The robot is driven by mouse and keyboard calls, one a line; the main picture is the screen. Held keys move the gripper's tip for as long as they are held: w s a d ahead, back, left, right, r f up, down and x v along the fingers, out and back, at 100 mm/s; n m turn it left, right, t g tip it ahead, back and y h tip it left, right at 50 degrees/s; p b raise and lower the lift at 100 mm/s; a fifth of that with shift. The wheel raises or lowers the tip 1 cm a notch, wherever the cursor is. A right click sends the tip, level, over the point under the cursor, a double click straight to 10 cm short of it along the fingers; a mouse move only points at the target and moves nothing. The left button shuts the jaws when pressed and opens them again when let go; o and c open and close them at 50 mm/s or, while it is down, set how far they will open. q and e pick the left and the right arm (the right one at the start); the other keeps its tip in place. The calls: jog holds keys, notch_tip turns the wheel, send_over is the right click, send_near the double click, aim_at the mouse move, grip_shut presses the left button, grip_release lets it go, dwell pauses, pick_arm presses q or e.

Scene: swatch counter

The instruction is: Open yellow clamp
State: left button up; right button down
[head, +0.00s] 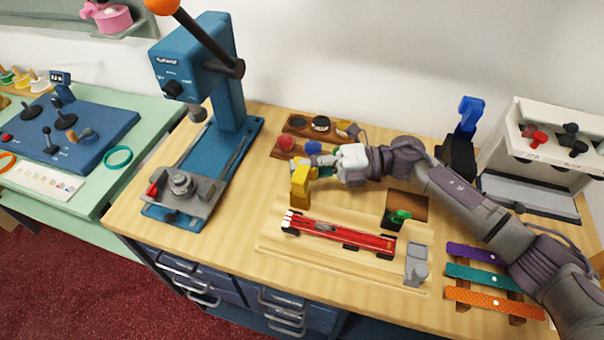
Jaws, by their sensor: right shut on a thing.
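The yellow clamp (299,184) stands upright at the back left corner of a wooden fixture board (275,238) on the workbench. My right gripper (315,166) reaches in from the right and is shut at the clamp's upper part, on its right side. The fingers partly hide the clamp's top, and the exact contact is too small to see. My left gripper is not in view.
A blue press (228,110) with an orange-knobbed lever stands left of the clamp. A wooden tray (297,124) of small round pots sits behind my gripper. A green piece (399,216) lies right of the clamp. Coloured straps (478,274) lie at the front right.

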jog(key=shift+w+d+f+m, duration=0.1)
jog(key=shift+w+f+m, duration=0.05)
jog(key=shift+m, duration=0.25)
jog(key=c, duration=1.1)
grip_release()
jog(key=d, duration=0.7)
jog(key=shift+w+d, duration=0.25)
jog(key=shift+w, duration=0.05)
